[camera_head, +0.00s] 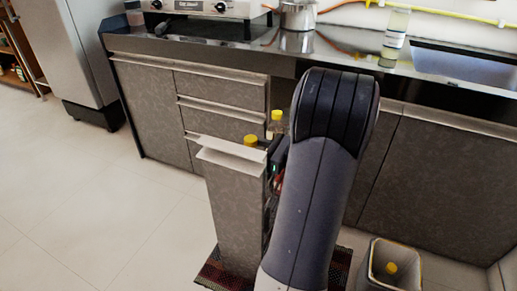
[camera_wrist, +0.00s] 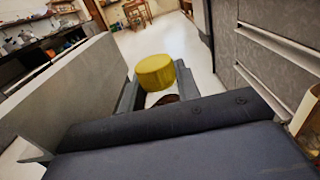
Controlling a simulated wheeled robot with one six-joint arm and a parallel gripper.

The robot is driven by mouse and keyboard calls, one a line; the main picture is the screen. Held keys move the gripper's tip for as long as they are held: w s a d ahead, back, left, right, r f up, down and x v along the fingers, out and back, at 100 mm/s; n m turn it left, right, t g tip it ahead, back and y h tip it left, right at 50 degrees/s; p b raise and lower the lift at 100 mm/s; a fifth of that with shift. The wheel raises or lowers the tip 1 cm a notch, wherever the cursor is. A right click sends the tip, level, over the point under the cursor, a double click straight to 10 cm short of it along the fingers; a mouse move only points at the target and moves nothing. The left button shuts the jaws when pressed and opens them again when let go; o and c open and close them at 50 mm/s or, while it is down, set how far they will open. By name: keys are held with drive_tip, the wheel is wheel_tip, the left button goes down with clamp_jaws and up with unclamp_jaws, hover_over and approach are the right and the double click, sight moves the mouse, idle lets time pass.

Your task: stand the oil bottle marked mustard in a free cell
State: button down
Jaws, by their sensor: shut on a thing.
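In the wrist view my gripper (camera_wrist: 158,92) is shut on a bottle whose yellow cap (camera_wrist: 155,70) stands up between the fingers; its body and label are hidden. In the head view my gripper (camera_head: 275,158) is mostly behind my arm, at the open pull-out unit (camera_head: 232,205). A yellow cap (camera_head: 250,141) shows just left of it, behind the front panel; it appears to be the held one. A second yellow-capped bottle (camera_head: 276,126) stands farther back, near the cabinets. No mustard marking is readable, and the cells are hidden.
The panel stands close left of the held bottle in the wrist view, with cabinet drawers (camera_wrist: 275,45) on the right. A bin (camera_head: 373,284) holding a yellow-capped thing (camera_head: 391,268) is at lower right. A labelled bottle (camera_head: 396,40) stands on the counter. Left floor is clear.

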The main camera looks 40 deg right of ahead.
drive_tip(key=shift+w+a, duration=0.3)
drive_tip(key=shift+w, duration=0.35)
drive_tip(key=shift+f+b, duration=1.65)
drive_tip(key=shift+f, duration=0.95)
drive_tip(key=c, duration=0.9)
unclamp_jaws()
drive_tip(key=shift+c, duration=0.2)
drive_tip(key=shift+f, duration=0.1)
drive_tip(key=shift+s, duration=0.1)
drive_tip(key=p+v, duration=0.3)
drive_tip(key=v, duration=0.7)
drive_tip(key=shift+s+d+p, duration=0.15)
drive_tip(key=shift+s+p, duration=0.1)
drive_tip(key=shift+p, duration=0.1)
drive_tip(key=shift+w, duration=0.1)
